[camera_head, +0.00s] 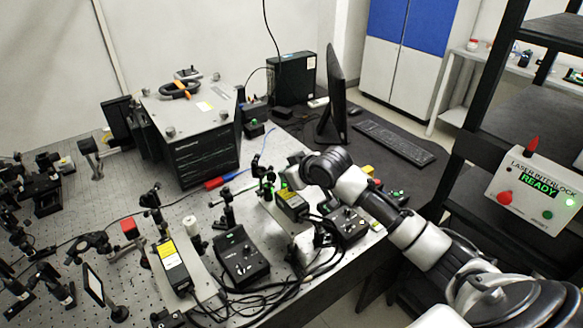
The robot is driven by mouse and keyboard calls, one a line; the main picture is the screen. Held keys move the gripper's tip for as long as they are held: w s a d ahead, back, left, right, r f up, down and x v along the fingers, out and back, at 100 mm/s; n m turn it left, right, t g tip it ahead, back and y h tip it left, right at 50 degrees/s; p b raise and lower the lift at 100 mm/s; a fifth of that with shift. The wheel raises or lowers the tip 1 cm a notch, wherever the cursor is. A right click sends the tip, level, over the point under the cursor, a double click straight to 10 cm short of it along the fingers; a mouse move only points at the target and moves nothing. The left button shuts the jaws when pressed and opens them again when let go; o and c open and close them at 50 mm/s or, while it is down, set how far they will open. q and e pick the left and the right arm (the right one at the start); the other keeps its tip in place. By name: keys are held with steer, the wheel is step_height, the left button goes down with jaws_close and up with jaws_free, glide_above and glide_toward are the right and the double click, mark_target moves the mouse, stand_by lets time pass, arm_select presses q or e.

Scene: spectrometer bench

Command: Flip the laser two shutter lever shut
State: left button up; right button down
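Two laser heads with yellow labels stand on the perforated optical bench. One laser head (174,267) is at the front left, with a red block (129,228) just beyond it. The other laser head (292,205) is nearer the middle, with small green parts (266,187) beyond it. I cannot read which is laser two, and no shutter lever is clear at this size. My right arm reaches in from the lower right. My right gripper (292,178) is over the far end of the middle laser head; its fingers are too small and hidden to judge. My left gripper is not in view.
Black control boxes (241,256) with cables stand between and beside the lasers. A large spectrometer box (190,130) stands behind. Optic mounts crowd the left. A monitor (333,95) and keyboard (394,141) are at the back right. A laser interlock panel (536,190) reads READY.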

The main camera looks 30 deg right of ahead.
stand_by(0.5)
steer(key=c, duration=1.1)
jaws_free()
steer(key=shift+a, duration=0.1)
steer(key=shift+s, duration=0.1)
steer(key=b+v, duration=0.2)
steer(key=v, duration=0.8)
steer(key=shift+s+r, duration=0.25)
